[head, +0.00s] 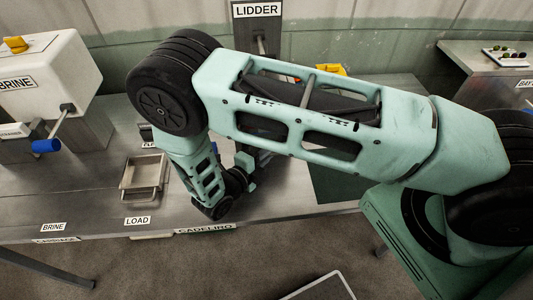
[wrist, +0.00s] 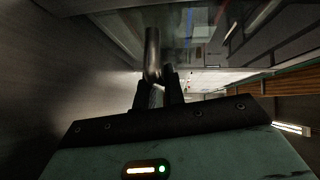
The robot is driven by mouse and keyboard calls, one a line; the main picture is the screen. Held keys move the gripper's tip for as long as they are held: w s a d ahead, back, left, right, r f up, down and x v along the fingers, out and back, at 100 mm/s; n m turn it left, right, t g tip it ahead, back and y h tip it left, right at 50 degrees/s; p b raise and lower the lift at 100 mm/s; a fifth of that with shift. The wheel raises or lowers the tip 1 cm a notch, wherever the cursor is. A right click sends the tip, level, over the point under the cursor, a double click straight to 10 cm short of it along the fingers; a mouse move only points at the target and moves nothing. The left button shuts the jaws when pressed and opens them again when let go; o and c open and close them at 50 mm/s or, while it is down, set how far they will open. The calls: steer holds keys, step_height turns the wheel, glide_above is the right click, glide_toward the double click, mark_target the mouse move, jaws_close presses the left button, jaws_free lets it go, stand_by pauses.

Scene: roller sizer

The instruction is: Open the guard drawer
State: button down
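In the wrist view, the two dark fingers of my gripper (wrist: 157,88) stand a little apart. A grey metal bar (wrist: 152,55), which looks like a handle, rises at their tips. I cannot tell whether the fingers press on it. A clear, glossy panel (wrist: 195,45) lies behind the bar and may be the guard drawer's front; I see no label on it. In the head view, my gripper (head: 245,168) is low in front of the machine labelled LIDDER (head: 257,10). My arm hides most of that machine, and the guard drawer cannot be made out there.
The BRINE machine (head: 50,75) with a blue-knobbed lever stands at the left. A metal tray (head: 145,176) sits behind the LOAD label (head: 138,221). A side table (head: 480,55) with small round items is at the far right.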

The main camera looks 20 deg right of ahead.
steer(key=s+a, duration=0.2)
steer(key=s, duration=0.4)
steer(key=s+a+b, duration=0.1)
steer(key=s, duration=0.4)
steer(key=s+a+b, duration=0.1)
steer(key=s+a, duration=0.1)
steer(key=s, duration=0.4)
steer(key=shift+s+a, duration=0.3)
steer(key=shift+a, duration=0.05)
steer(key=c, duration=1.5)
jaws_free()
steer(key=b+v, duration=0.7)
steer(key=v, duration=1)
steer(key=shift+s+a, duration=0.15)
steer(key=shift+a, duration=0.05)
